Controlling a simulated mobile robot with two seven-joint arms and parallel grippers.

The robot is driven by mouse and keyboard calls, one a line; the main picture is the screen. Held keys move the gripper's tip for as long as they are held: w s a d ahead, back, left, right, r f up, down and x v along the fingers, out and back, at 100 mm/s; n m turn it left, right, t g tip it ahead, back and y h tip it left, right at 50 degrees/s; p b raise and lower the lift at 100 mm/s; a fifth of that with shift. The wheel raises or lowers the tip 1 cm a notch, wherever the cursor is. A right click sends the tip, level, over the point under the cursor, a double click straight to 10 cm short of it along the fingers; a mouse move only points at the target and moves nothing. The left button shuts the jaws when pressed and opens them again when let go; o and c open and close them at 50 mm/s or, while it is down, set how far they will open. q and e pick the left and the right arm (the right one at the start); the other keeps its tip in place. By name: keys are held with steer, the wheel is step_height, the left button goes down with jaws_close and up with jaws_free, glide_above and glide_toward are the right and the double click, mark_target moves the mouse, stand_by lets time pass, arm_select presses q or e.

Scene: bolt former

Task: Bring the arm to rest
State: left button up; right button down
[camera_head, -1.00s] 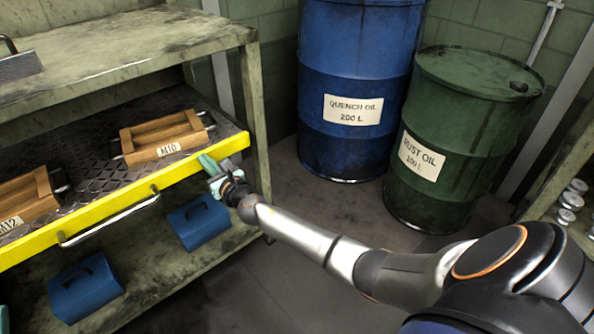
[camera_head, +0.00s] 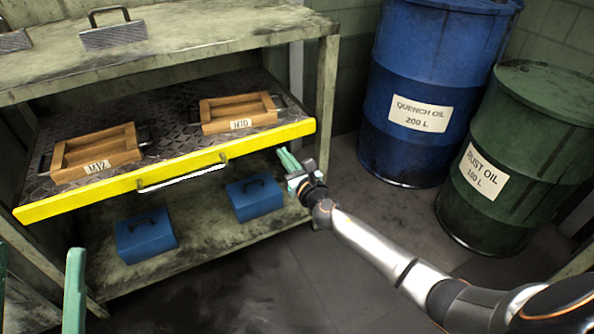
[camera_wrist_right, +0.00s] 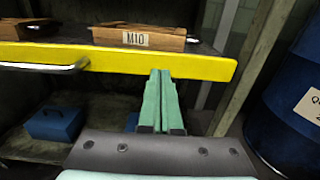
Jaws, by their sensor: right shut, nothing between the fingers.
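My right arm reaches in from the lower right in the head view. My right gripper (camera_head: 286,160) has green fingers, shut with nothing between them. It is just below and in front of the right end of the yellow drawer front (camera_head: 240,145). In the right wrist view the gripper (camera_wrist_right: 160,85) points toward the yellow drawer front (camera_wrist_right: 200,66), its fingertips near the lower edge; I cannot tell whether they touch. A single green finger piece (camera_head: 75,290) at the lower left seems to belong to my left gripper; its opening is not shown.
The pulled-out drawer holds wooden trays labelled M12 (camera_head: 95,152) and M10 (camera_head: 238,112). Blue boxes (camera_head: 146,236) (camera_head: 254,197) sit on the lower shelf. A blue drum (camera_head: 425,80) and a green drum (camera_head: 520,150) stand right of the bench. Floor between is clear.

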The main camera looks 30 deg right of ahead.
steer(key=s+p, duration=0.1)
steer(key=s, duration=0.5)
steer(key=shift+s, duration=0.25)
